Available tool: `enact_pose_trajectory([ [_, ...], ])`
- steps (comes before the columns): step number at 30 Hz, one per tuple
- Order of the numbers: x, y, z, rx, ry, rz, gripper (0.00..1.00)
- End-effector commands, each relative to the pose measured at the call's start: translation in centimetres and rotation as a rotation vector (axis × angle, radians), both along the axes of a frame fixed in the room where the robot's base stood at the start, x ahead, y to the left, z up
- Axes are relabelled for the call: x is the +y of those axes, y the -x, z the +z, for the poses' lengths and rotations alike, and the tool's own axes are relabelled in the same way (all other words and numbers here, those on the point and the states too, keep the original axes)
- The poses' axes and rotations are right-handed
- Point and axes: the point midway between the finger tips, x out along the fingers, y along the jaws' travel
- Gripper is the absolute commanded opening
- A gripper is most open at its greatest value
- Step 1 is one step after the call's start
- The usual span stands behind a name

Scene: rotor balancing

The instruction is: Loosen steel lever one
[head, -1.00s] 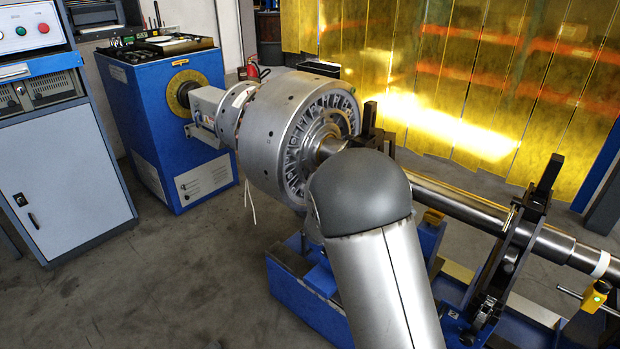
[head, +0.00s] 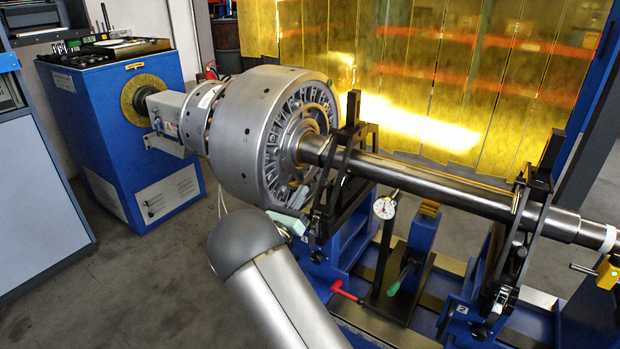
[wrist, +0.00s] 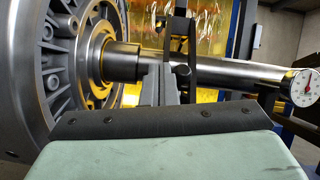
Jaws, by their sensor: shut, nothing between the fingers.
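My gripper (wrist: 163,84) shows in the wrist view as two narrow grey fingers, shut and empty, beyond a pale green body with a dark plate. In the head view its pale green body shows just past my rounded grey arm joint, beside the near side of the left black bearing stand (head: 330,205). I cannot single out steel lever one; small dark fittings low on the left stand are partly hidden near my gripper. No contact between my gripper and a lever is visible.
The big rotor (head: 262,135) and its steel shaft (head: 430,183) lie just beyond my gripper. A dial gauge (head: 384,208), a red handle (head: 345,291) and a green handle (head: 400,279) stand to the right. A second black stand (head: 525,232) is farther right. Open floor lies left.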

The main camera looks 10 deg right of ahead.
Motion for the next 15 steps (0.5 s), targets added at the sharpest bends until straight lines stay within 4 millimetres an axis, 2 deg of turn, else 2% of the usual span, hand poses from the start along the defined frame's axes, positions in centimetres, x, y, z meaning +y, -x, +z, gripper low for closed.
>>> enact_pose_trajectory([
  [15,-4.8,-5.8,3.5,-0.003,-0.003,-0.001,0.0],
])
